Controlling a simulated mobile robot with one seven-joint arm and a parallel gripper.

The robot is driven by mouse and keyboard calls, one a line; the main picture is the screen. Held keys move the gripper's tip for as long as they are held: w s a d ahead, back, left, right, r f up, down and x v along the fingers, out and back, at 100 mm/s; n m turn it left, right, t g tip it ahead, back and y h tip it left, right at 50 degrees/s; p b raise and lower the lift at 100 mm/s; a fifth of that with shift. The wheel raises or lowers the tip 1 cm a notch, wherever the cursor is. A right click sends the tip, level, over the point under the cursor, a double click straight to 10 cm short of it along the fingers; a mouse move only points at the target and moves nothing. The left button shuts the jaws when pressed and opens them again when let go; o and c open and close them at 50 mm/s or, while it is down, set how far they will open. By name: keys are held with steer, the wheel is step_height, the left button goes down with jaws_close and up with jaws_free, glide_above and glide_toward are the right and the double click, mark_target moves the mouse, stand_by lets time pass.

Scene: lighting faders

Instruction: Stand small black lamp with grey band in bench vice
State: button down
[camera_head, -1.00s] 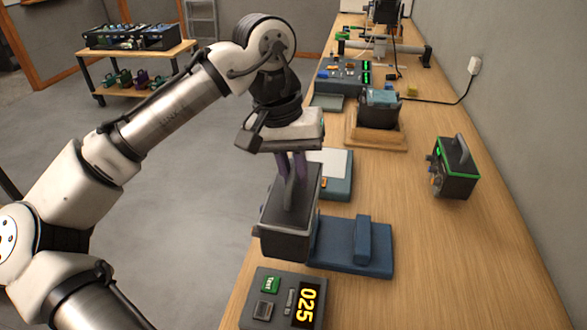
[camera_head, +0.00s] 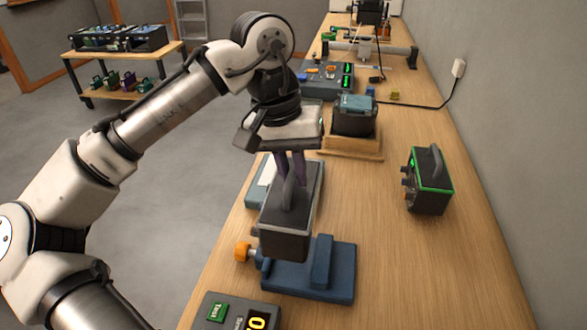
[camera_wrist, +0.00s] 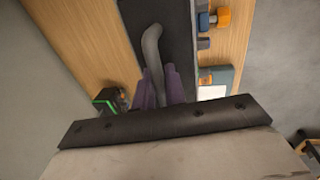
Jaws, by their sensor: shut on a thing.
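The black lamp (camera_head: 284,237), a box with a grey band and a grey loop handle, hangs upright in my gripper (camera_head: 291,172). The purple fingers are shut on its handle. In the wrist view the fingers (camera_wrist: 158,88) hold the handle over the dark lamp top (camera_wrist: 180,35). The blue bench vice (camera_head: 322,262) stands on the bench, with an orange knob (camera_head: 242,251) at its left. The lamp is over or just behind the vice and hides part of it. I cannot tell whether they touch. The knob also shows in the wrist view (camera_wrist: 222,17).
A green-banded black lamp (camera_head: 430,187) stands at right on the wooden bench (camera_head: 400,270). A teal-topped dark box (camera_head: 355,118) sits on a wooden stand behind. A grey unit with a yellow display (camera_head: 212,303) is at the front edge. A grey device with a white panel (camera_head: 257,181) is partly hidden behind the lamp.

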mark_target(293, 199)
steer(key=shift+f+b, duration=1.8)
steer(key=shift+b, duration=0.3)
steer(key=shift+s+f, duration=0.1)
steer(key=shift+s, duration=0.1)
steer(key=shift+f+p, duration=0.35)
steer(key=shift+p, duration=0.05)
steer(key=shift+f+b, duration=0.3)
steer(key=shift+f, duration=0.45)
steer(key=shift+a+f, duration=0.1)
steer(key=shift+f, duration=0.65)
stand_by(1.1)
jaws_free()
steer(key=shift+f, duration=0.1)
stand_by(0.7)
